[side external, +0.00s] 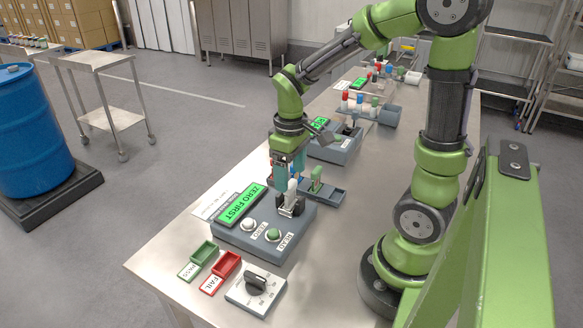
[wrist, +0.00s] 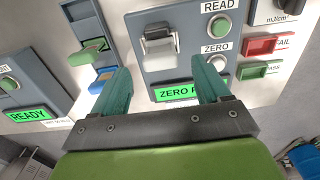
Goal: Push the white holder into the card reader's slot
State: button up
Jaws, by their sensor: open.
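The card reader (side external: 262,235) is a grey box with a lit green screen reading "ZERO FIRST", a white ZERO button and a green READ button. The white holder (side external: 292,187) stands upright at the reader's dark slot (side external: 291,208). It also shows in the wrist view (wrist: 158,32); I cannot tell how deep it sits. My gripper (side external: 289,172) has teal fingers and is just above and beside the holder. In the wrist view, my gripper (wrist: 161,66) is open, its fingers wide apart with nothing held, and the holder lies beyond the fingertips. The fingers partly hide the screen.
A rack (side external: 330,193) with a green holder is close beside the reader. A green PASS tray (side external: 204,253), a red FAIL tray (side external: 226,266) and a dial box (side external: 257,288) sit at the front. Another device (side external: 340,147) reading READY stands farther back.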

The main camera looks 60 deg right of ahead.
aim_at(291, 183)
notch_tip(291, 183, up, 12)
jog(key=shift+r, duration=0.2)
